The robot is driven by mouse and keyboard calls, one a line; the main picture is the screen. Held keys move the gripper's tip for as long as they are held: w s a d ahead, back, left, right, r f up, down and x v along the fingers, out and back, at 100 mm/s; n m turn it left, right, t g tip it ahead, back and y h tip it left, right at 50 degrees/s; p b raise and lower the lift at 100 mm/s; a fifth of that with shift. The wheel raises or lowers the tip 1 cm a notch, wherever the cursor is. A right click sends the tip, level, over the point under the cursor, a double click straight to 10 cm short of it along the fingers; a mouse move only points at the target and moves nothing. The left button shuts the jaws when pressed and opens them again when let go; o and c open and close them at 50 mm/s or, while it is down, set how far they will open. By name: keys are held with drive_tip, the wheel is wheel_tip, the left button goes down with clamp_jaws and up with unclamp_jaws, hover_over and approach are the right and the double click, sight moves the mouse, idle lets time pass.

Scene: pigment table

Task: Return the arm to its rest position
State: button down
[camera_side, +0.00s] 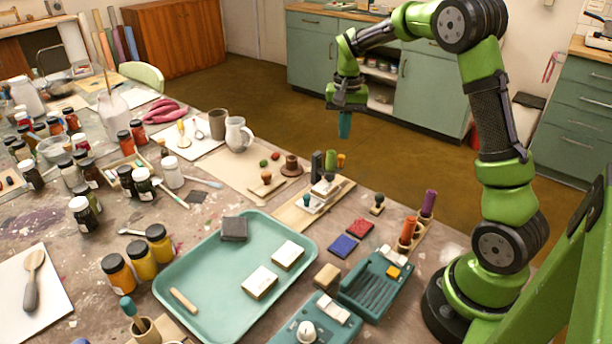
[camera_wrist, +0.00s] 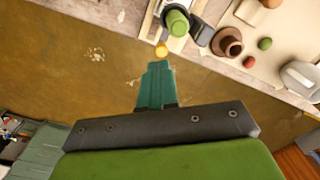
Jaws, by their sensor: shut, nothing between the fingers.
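My green arm rises from its base at the right of the side view and bends over toward the middle. My gripper (camera_side: 345,125) hangs from it with teal fingers pointing down, high up beyond the table's far edge. The fingers are shut with nothing between them. In the wrist view my gripper (camera_wrist: 155,68) shows its teal fingers together, with the brown floor behind them. They are apart from everything on the table.
The paint-stained table (camera_side: 185,225) bears a teal tray (camera_side: 215,325), several paint jars, a white mug (camera_side: 238,135) and stamps on wooden boards. A green cylinder (camera_wrist: 177,23) stands near the table edge. Green cabinets (camera_side: 420,85) stand behind. The air around my gripper is clear.

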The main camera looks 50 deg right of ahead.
drive_tip(key=s+a+r+n+t+y, duration=0.1)
drive_tip(key=s+a+r+n+t, duration=0.2)
drive_tip(key=s+a, duration=0.6)
drive_tip(key=s+a+r+n+t+y, duration=0.1)
drive_tip(key=s+a+r+n+t, duration=0.3)
drive_tip(key=s+a, duration=0.5)
wheel_tip(320, 180, up, 3)
drive_tip(key=a, duration=0.2)
drive_tip(key=shift+a+f, duration=0.2)
drive_tip(key=shift+a, duration=0.15)
